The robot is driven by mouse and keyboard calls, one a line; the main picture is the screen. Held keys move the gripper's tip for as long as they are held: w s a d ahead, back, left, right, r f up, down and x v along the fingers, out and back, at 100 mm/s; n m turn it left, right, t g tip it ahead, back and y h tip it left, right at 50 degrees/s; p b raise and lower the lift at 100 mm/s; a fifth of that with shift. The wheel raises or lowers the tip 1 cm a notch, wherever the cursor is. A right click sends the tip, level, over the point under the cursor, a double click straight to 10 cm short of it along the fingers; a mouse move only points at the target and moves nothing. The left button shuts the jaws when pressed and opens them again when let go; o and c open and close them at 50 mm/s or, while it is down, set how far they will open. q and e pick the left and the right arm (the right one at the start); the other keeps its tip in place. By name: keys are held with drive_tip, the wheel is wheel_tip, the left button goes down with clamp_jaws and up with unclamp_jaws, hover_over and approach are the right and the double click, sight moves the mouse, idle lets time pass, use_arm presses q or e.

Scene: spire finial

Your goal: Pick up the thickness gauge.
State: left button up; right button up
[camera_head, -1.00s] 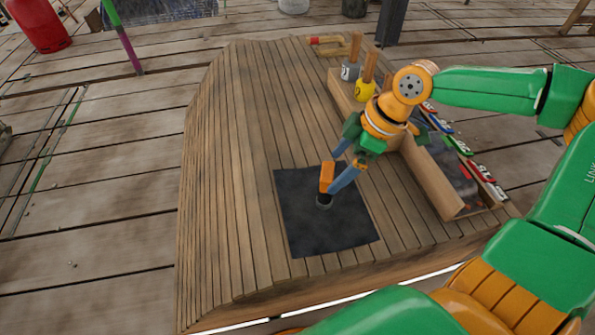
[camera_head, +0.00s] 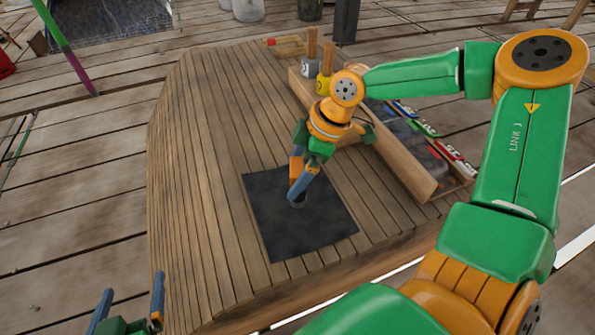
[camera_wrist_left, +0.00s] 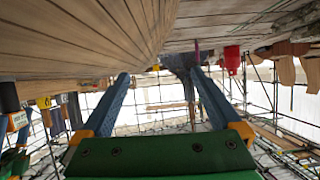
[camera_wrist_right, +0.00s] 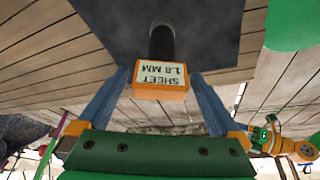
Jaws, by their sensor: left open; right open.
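The thickness gauge is an orange block with a white label reading "SHEET 1.8 MM" and a dark round end. It shows between the fingers in the right wrist view (camera_wrist_right: 160,82) and over the dark mat in the head view (camera_head: 296,166). My right gripper (camera_head: 300,188) is open and points down around the gauge, one finger on either side. I cannot tell whether the fingers touch it. My left gripper (camera_head: 130,298) is open and empty at the lower left, beside the wooden platform. The left wrist view shows nothing between its fingers.
The dark square mat (camera_head: 270,225) lies on the curved plank platform (camera_head: 210,150). A wooden tray (camera_head: 400,165) with colour-labelled items stands to the right. The platform's left side is clear.

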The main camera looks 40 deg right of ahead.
drive_tip(key=shift+b+x, duration=0.6)
drive_tip(key=shift+x, duration=0.6)
use_arm(q)
wheel_tip(320, 180, up, 10)
drive_tip(key=w+d+t+h, duration=0.1)
drive_tip(key=w+t, duration=0.1)
drive_tip(key=t, duration=0.3)
drive_tip(key=shift+w+d+f+t+h, duration=0.15)
drive_tip(key=shift+d+f+t+h, duration=0.1)
drive_tip(key=shift+d+t+h, duration=0.15)
use_arm(e)
clamp_jaws()
